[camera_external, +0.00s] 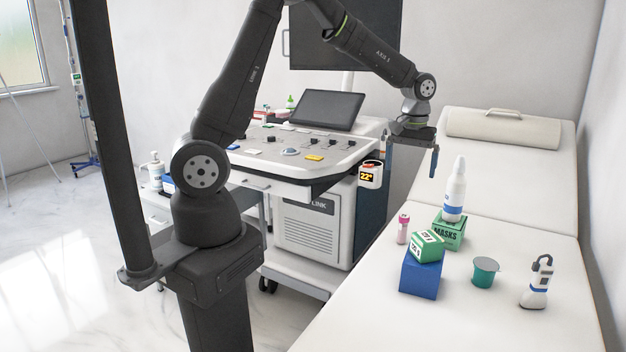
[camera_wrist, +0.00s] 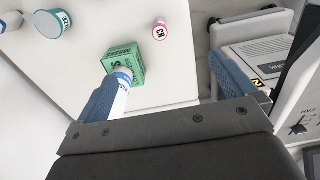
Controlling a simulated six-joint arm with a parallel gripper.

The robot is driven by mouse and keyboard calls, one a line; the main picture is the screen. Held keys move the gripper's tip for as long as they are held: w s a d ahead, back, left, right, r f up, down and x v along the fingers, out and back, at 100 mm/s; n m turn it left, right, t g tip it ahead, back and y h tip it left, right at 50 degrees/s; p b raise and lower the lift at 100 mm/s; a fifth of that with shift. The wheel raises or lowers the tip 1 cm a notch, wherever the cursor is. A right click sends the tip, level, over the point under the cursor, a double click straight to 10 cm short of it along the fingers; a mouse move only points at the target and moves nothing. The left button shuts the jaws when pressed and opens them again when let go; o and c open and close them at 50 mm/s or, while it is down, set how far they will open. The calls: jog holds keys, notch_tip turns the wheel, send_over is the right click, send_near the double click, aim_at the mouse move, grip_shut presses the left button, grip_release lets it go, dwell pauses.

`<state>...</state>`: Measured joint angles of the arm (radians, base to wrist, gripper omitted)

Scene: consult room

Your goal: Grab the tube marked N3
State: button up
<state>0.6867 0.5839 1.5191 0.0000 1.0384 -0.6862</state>
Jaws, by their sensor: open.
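A small pink tube (camera_external: 403,230) stands upright on the couch, left of the green masks box. In the wrist view a round pink-rimmed top (camera_wrist: 160,31) shows with dark letters, too small to read surely as N3. My gripper (camera_external: 411,160) is open and empty, pointing down above the far left edge of the couch, higher than the tube and behind it. In the wrist view its blue fingers (camera_wrist: 168,86) are wide apart, and the pink top is ahead of them, between them in width. Nothing is between the fingers.
The masks box (camera_external: 450,233) carries a white bottle (camera_external: 454,192), partly behind a finger in the wrist view. A green box sits tilted on a blue box (camera_external: 419,278) in front of the tube. The cart (camera_external: 317,220) is left.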

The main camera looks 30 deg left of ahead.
dwell(0.4)
jog(key=c, duration=1)
jog(key=shift+c, duration=0.2)
jog(key=m, duration=1.5)
send_near(403, 225)
jog(key=f, duration=0.5)
jog(key=shift+w+a+f, duration=0.1)
jog(key=shift+w+a, duration=0.2)
jog(key=shift+w, duration=0.05)
jog(key=shift+w+d+f, duration=0.1)
jog(key=shift+w+f, duration=0.05)
jog(key=shift+f, duration=1.25)
jog(key=shift+w+d+f, duration=0.1)
jog(key=shift+w+f, duration=0.05)
jog(key=shift+f, duration=1.25)
